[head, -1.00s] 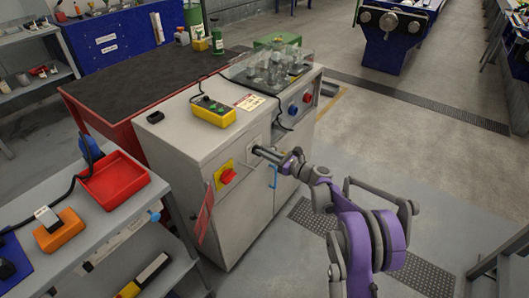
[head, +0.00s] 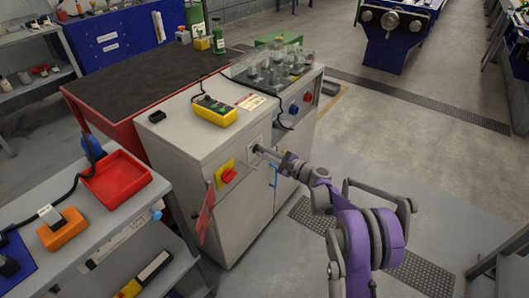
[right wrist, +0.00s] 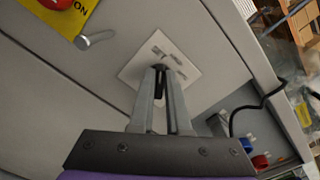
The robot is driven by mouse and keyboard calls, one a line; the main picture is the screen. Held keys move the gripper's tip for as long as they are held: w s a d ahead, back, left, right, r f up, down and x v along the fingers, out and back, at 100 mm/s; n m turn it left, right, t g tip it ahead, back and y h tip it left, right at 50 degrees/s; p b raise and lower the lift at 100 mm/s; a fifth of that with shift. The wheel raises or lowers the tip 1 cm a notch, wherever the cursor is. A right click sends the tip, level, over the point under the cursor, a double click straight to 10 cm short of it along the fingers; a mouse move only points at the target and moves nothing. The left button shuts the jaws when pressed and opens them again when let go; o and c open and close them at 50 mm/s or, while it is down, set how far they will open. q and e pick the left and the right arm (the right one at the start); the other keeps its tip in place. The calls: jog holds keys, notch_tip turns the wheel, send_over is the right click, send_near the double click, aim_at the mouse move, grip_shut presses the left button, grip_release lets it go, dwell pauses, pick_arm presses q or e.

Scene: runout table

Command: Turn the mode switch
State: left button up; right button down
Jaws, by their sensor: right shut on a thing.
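The mode switch is a small dark knob (right wrist: 160,70) on a pale square plate (right wrist: 158,60) on the front of the grey cabinet. The plate also shows in the head view (head: 254,141). My right gripper (right wrist: 160,78) is shut on the knob, its fingertips close to the plate. The fingers hide most of the knob, so its pointing direction cannot be told. In the right wrist view the plate sits tilted relative to the gripper. In the head view my right gripper (head: 260,150) reaches the plate from the right. My left gripper is not in view.
A red rotary switch on a yellow plate (head: 227,176) is left of the mode switch. A blue handle (head: 274,177) is below my gripper. A yellow pendant (head: 214,111) lies on the cabinet (head: 188,140). Blue and red knobs are to the right. Floor in front is open.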

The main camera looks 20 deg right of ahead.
jog(key=shift+n, duration=0.5)
jog(key=shift+f, duration=0.1)
jog(key=c, duration=0.9)
grip_release()
jog(key=shift+s, duration=0.1)
jog(key=v, duration=1)
jog(key=shift+s+d+p, duration=0.25)
jog(key=shift+p, duration=0.15)
